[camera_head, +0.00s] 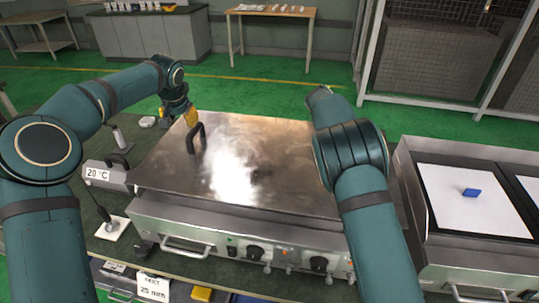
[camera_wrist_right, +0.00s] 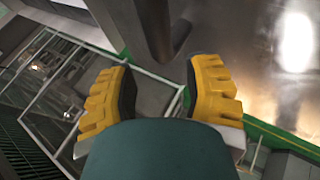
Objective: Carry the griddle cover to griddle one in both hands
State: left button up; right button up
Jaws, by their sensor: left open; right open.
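The griddle cover (camera_head: 270,150) is a wide, shiny steel plate lying flat over the griddle (camera_head: 240,240) in the middle. A black upright handle (camera_head: 195,138) stands near its left end. My left gripper (camera_head: 190,116), with yellow fingers, is just behind this handle; contact cannot be made out. My right gripper is hidden behind my right arm in the head view. In the right wrist view its yellow fingers (camera_wrist_right: 160,78) are open and apart, with a dark handle bar (camera_wrist_right: 152,30) just ahead of the gap. No label reading griddle one is visible.
A 20 °C box (camera_head: 105,176) stands left of the cover. A 25 mm card (camera_head: 153,287) is below in front. Green floor lies behind, with a wooden table (camera_head: 270,11) and mesh cage (camera_head: 440,55).

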jog(key=v, duration=0.7)
jog(key=shift+a+r, duration=0.1)
jog(key=shift+r, duration=0.05)
